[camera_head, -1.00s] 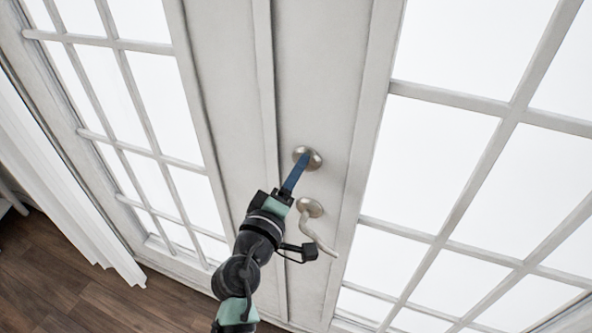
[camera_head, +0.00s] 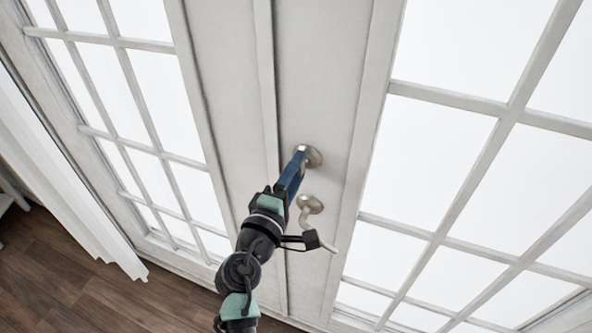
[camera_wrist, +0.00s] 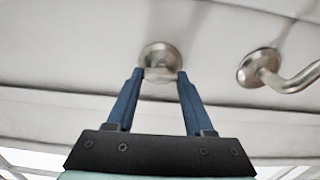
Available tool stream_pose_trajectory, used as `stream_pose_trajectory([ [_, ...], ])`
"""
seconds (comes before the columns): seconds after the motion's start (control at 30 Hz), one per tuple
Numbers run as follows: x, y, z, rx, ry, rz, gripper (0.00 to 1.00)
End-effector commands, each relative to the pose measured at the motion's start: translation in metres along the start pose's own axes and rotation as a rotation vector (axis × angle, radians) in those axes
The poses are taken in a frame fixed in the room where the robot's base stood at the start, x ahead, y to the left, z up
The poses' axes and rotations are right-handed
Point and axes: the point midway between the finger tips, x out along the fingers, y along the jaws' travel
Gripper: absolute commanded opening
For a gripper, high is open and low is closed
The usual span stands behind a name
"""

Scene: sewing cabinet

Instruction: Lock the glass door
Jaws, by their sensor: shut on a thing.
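The glass door (camera_head: 335,60) has a white frame with bright panes and stands closed against the door leaf on its left. A round metal lock knob (camera_head: 313,154) sits on its stile, above a curved lever handle (camera_head: 310,205). In the wrist view, the lock (camera_wrist: 161,57) is at top centre and the lever handle (camera_wrist: 262,68) is to its right. My gripper (camera_head: 299,158) reaches the lock. Its two blue fingers (camera_wrist: 160,76) are on either side of the lock's turn piece, shut on it. The fingertips partly hide the turn piece.
The lever handle is close below my gripper, near my wrist. A white curtain (camera_head: 75,190) hangs at the left over a dark wood floor (camera_head: 75,280). Paned glass (camera_head: 440,140) fills the right side.

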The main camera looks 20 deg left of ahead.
Motion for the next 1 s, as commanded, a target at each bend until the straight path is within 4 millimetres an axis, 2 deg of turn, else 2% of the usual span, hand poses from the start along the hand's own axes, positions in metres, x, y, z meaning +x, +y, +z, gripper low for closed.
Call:
stream_pose_trajectory([
  [0.17, 0.000, -0.001, 0.000, -0.004, 0.000, -0.001, 0.00],
  [0.2, 0.000, -0.001, 0.000, -0.003, 0.000, -0.001, 0.58],
  [0.33, 0.000, -0.001, 0.000, -0.002, 0.000, -0.001, 0.81],
  [0.73, -0.006, -0.001, -0.001, 0.000, 0.001, -0.001, 0.83],
  [0.87, -0.022, -0.002, -0.001, 0.002, 0.003, -0.001, 0.83],
  [1.0, -0.051, -0.003, -0.001, 0.001, 0.004, -0.003, 0.83],
])
